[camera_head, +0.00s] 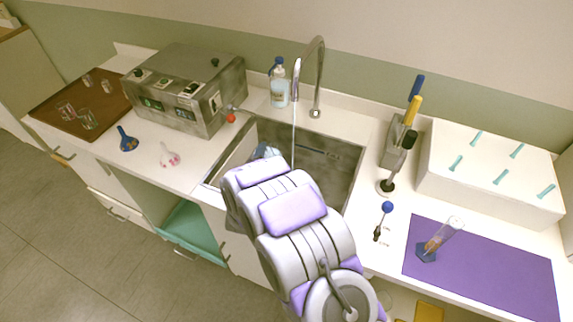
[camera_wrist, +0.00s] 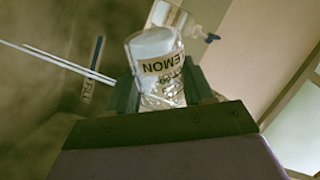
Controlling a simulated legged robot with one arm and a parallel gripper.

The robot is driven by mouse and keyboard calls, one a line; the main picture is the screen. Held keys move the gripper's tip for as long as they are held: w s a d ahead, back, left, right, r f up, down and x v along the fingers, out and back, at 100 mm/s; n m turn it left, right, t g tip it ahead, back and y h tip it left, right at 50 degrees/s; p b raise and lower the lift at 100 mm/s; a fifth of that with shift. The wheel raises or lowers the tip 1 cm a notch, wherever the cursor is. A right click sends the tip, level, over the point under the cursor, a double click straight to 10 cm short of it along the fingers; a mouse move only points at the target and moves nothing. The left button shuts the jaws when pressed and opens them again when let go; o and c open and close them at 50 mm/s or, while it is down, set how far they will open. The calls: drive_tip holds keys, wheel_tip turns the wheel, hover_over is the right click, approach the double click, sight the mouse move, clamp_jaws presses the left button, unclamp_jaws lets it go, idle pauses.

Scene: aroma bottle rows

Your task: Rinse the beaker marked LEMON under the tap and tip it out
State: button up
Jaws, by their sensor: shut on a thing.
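In the wrist view my gripper (camera_wrist: 162,94) is shut on the clear beaker (camera_wrist: 158,66) marked LEMON, with a finger on either side. Its label is upside down in that picture. The beaker looks tipped well over, lying across the direction of the water. The tap (camera_head: 318,60) runs a thin stream (camera_head: 293,130) into the sink (camera_head: 335,172). In the wrist view the water shows as white streaks (camera_wrist: 60,60) to the left of the beaker, apart from it. In the head view my arm hides most of the gripper and beaker; whether the beaker holds water is unclear.
A soap bottle (camera_head: 279,85) stands behind the sink, left of the tap. A grey control box (camera_head: 190,88) and a brown tray (camera_head: 70,97) with glassware are at left. A brush holder (camera_head: 397,150), white peg block (camera_head: 490,185) and purple mat (camera_head: 500,277) are at right.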

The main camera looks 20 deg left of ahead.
drive_tip(key=shift+f+m+b, duration=0.6)
drive_tip(key=shift+f+b, duration=0.25)
drive_tip(key=shift+b, duration=0.7)
idle(0.5)
drive_tip(key=shift+d+r+m+b, duration=0.1)
drive_tip(key=shift+r+m+b, duration=0.1)
drive_tip(key=shift+m+b, duration=0.35)
drive_tip(key=shift+r, duration=0.1)
drive_tip(key=shift+w+d+f+m+y, duration=0.15)
drive_tip(key=shift+d+f+m+y, duration=0.15)
drive_tip(key=shift+d+m, duration=0.3)
drive_tip(key=shift+m, duration=0.25)
idle(0.5)
